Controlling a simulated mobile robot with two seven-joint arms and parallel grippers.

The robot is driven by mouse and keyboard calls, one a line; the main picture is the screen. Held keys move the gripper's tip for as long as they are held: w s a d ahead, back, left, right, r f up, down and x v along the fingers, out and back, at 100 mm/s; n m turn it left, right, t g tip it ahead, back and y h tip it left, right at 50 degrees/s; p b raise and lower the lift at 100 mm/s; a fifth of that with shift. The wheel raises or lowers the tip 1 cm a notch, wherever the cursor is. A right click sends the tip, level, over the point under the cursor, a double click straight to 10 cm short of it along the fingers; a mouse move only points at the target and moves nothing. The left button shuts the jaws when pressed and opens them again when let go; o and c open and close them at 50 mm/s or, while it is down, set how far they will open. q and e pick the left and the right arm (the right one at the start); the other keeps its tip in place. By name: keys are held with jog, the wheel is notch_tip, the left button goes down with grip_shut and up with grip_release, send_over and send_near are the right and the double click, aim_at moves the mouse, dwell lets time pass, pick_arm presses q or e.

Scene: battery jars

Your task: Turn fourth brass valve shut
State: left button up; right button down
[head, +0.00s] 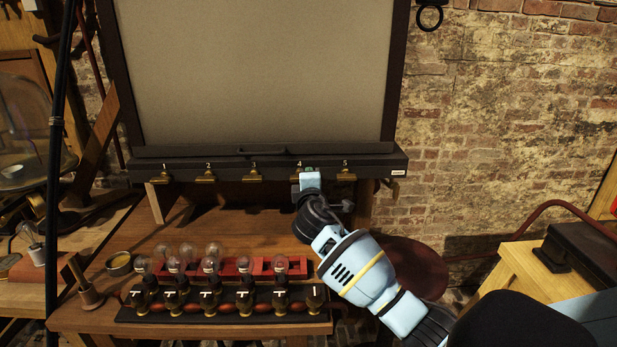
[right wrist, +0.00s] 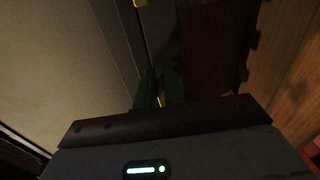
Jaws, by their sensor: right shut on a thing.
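A dark rail (head: 225,165) under the large pale panel carries brass valves numbered 1 to 5. The first (head: 163,180), second (head: 206,179), third (head: 251,177) and fifth (head: 346,177) show beside their labels. My right gripper (head: 306,178) is at number 4 and covers most of the fourth valve. In the right wrist view its fingers (right wrist: 160,92) are closed around a small brass piece, the fourth valve (right wrist: 161,101). How far the valve is turned cannot be told. My left gripper is not in view.
A yellowish cabinet (head: 520,275) stands at the right.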

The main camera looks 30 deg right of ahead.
jog(key=shift+f+m, duration=0.1)
jog(key=shift+m, duration=0.2)
dwell(0.4)
jog(key=c, duration=1.5)
grip_release()
jog(key=shift+s, duration=0.1)
jog(key=v, duration=0.7)
jog(key=shift+s+a, duration=0.2)
jog(key=shift+s, duration=0.15)
jog(key=shift+f, duration=0.1)
